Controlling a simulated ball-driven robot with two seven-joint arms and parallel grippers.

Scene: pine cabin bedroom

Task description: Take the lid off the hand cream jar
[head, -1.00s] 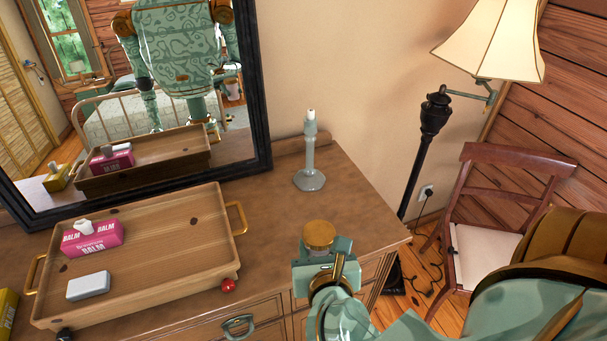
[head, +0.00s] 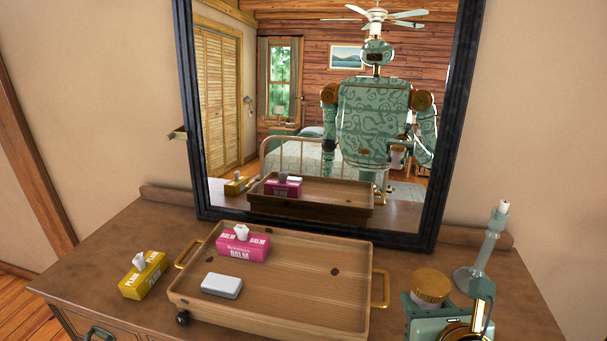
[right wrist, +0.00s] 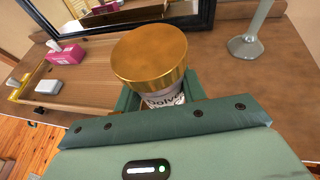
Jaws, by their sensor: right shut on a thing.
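The hand cream jar (right wrist: 165,98) has a white body with dark lettering, and its gold lid (right wrist: 150,55) sits on top. My right gripper (right wrist: 158,100) is shut on the jar's body below the lid. In the head view the gold lid (head: 431,286) shows above my right gripper (head: 432,305), at the right front of the dresser. The jar stands upright in the jaws. Its body is mostly hidden in the head view. My left gripper is not in either view.
A wooden tray (head: 300,265) with brass handles holds a pink tissue box (head: 243,245) and a white soap bar (head: 222,285). A yellow tissue box (head: 144,276) is left of it. A grey candlestick (head: 485,255) stands behind my right gripper. A mirror (head: 449,130) backs the dresser (head: 90,250).

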